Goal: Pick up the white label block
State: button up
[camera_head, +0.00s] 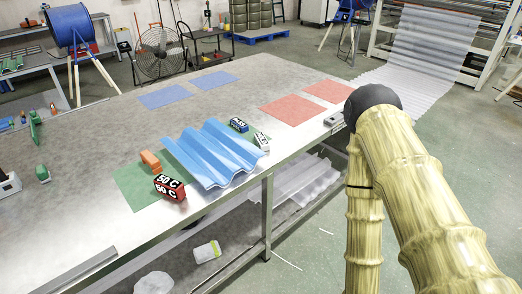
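The white label block (262,142) with dark lettering sits on the steel table at the right end of the blue corrugated sheet (213,155), close to the table's front edge. I cannot tell whether it touches the sheet. A blue label block (239,125) is just behind and left of it. A red block (169,187) marked "50 C" and an orange block (150,160) lie at the sheet's left end. My pale yellow arm fills the right side of the view, off the table's front edge. My gripper is out of view.
Green mats (140,189) lie under the blocks. Red mats (293,108) and blue mats (166,97) lie flat behind, with clear surface around them. A small grey item (334,119) sits near the table's right edge. A lower shelf holds clear sheets (305,180).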

aim_at(263, 142)
jog(key=u, duration=0.55)
jog(key=k, duration=1.2)
jog(key=z, duration=0.15)
jog(key=i, duration=0.55)
jog(key=z, duration=0.8)
jog(key=i, duration=1.4)
jog(key=u, duration=0.75)
